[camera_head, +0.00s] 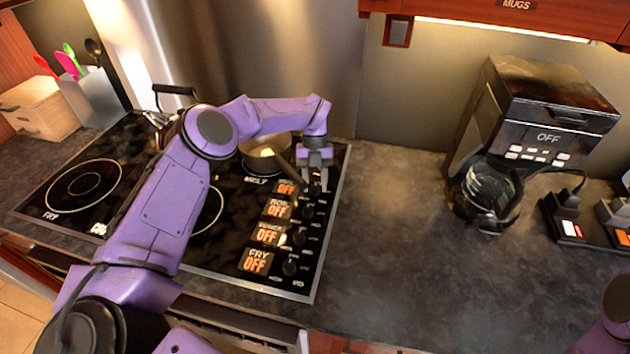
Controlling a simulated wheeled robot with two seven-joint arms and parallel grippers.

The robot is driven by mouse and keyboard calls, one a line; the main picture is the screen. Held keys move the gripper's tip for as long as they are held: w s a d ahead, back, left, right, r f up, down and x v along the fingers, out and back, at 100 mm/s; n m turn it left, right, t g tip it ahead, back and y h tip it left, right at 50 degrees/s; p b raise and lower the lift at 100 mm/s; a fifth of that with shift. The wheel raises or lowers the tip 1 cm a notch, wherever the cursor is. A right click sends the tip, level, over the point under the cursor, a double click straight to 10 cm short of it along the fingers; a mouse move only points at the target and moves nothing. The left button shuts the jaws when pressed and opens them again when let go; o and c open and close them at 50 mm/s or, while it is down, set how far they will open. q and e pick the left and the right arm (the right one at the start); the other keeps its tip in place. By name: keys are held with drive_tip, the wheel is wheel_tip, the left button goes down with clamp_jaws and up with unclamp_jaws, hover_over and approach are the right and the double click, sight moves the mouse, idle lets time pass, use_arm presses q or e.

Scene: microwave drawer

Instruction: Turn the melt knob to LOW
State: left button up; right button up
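The stove's knob panel on the right of the black cooktop has a column of small dark knobs, each beside an orange OFF display. The top display (286,188) reads OFF; its upper label is partly hidden and too small to read surely. My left gripper (316,184) points down at the top knob of the column, which it mostly covers. The fingers are at the knob, but I cannot tell whether they touch or grip it. My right gripper is out of view; only a piece of my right arm shows at the lower right.
A pot (266,155) sits on the burner marked MELT, close to my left forearm. A coffee maker (545,105) with a glass carafe (487,190) stands at the right, beside a power strip (568,228). The counter (400,255) between stove and coffee maker is clear.

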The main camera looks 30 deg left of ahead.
use_arm(q)
clamp_jaws()
drive_tip(key=shift+d+f+m+y+b, duration=0.15)
drive_tip(key=shift+m+y+b, duration=0.15)
drive_tip(key=shift+m+b, duration=0.6)
drive_tip(key=m+y+b, duration=0.1)
drive_tip(key=m, duration=0.1)
drive_tip(key=shift+m, duration=0.3)
drive_tip(key=m, duration=0.1)
drive_tip(key=m+y, duration=0.1)
drive_tip(key=m, duration=0.1)
drive_tip(key=shift+d+r+m+g, duration=0.1)
drive_tip(key=shift+r+m+g, duration=0.1)
drive_tip(key=shift+m+g, duration=0.1)
drive_tip(key=m+y, duration=0.1)
drive_tip(key=m, duration=0.2)
drive_tip(key=m+t+y, duration=0.1)
drive_tip(key=m, duration=0.1)
drive_tip(key=shift+d+m, duration=0.1)
drive_tip(key=shift+m, duration=0.3)
drive_tip(key=shift+y, duration=0.3)
